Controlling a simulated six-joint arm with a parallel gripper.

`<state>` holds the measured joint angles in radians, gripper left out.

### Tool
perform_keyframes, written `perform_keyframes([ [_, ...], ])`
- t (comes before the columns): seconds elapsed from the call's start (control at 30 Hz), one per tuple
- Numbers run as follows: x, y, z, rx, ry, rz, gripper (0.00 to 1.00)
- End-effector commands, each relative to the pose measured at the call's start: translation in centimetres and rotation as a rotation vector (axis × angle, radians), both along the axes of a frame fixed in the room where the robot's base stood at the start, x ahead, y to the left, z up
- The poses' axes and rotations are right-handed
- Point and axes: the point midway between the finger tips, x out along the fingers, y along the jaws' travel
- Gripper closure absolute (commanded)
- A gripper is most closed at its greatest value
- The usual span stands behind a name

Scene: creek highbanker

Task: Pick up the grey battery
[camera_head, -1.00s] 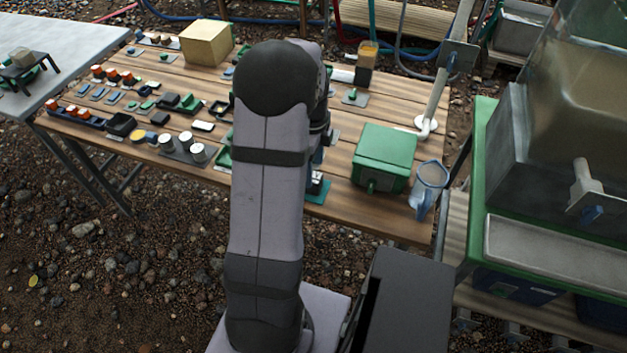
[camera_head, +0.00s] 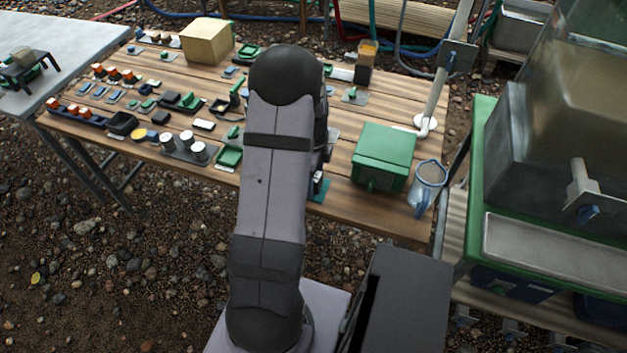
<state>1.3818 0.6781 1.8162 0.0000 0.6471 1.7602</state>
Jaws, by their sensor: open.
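I cannot pick out the grey battery for certain. Several small dark and grey blocks lie among the rows of parts on the wooden table (camera_head: 400,222), such as a dark block (camera_head: 160,118), too small to identify. My arm stands across the middle of the table and hides part of its top. My gripper is hidden behind the arm, so its jaws and their distance from any object do not show. A teal mat (camera_head: 319,192) shows partly at the arm's right side.
A green box (camera_head: 384,157) and a clear blue jug (camera_head: 427,187) stand at the table's right. A cardboard box (camera_head: 207,42) stands at the back. Capped cylinders (camera_head: 199,153) and a green tray (camera_head: 229,157) are left of my arm. A large green-framed machine (camera_head: 540,255) is at right.

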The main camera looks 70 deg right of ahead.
Motion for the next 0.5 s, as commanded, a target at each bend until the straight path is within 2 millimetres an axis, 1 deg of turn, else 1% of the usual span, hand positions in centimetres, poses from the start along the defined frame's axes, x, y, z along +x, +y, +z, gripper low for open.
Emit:
perform_keyframes([
  [0.03, 0.0, 0.0, 0.01, 0.0, 0.0, 0.0, 0.44],
  [0.23, 0.01, 0.01, 0.03, 0.0, 0.0, 0.0, 0.92],
  [0.27, 0.01, 0.01, 0.03, 0.0, 0.0, 0.0, 0.94],
  [0.5, 0.02, -0.04, 0.14, -0.001, 0.0, 0.0, 0.94],
])
